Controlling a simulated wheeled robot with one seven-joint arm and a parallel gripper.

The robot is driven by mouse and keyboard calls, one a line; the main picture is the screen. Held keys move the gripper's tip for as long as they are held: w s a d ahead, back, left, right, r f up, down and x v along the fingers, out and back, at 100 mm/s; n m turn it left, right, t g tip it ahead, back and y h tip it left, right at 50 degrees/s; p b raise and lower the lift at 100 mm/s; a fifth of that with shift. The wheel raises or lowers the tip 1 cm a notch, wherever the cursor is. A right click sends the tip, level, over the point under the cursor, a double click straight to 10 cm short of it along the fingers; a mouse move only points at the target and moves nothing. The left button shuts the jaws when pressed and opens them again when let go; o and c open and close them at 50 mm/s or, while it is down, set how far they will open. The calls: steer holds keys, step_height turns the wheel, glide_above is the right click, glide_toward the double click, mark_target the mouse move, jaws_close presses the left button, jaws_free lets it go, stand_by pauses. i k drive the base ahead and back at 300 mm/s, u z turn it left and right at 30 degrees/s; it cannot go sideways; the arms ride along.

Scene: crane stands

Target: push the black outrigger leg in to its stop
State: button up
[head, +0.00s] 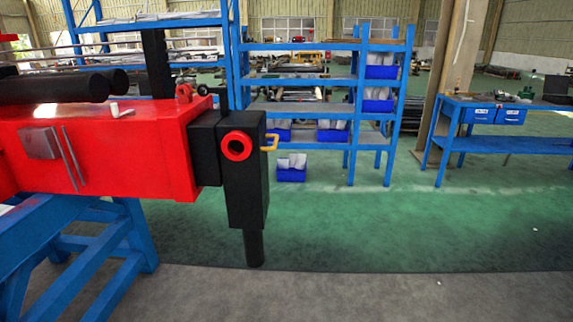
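The black outrigger leg (247,188) is an upright black box at the right end of the red beam (100,150). A short black arm section (206,150) shows between the red beam's end and the leg, so the leg stands a little out from the beam. A thinner black foot (254,248) extends down from the leg. My gripper is not in view.
A blue stand (122,240) is under the red beam at lower left. Blue shelving (350,125) with blue bins stands behind, and a blue workbench (500,145) is at the right. A blue bin (291,174) lies on the floor. The floor right of the leg is clear.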

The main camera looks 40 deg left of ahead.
mark_target(228, 148)
steer(key=i, duration=1.4)
steer(key=u, duration=2)
steer(key=k, duration=0.5)
steer(key=z, duration=0.8)
steer(key=i, duration=0.75)
steer(key=u, duration=0.05)
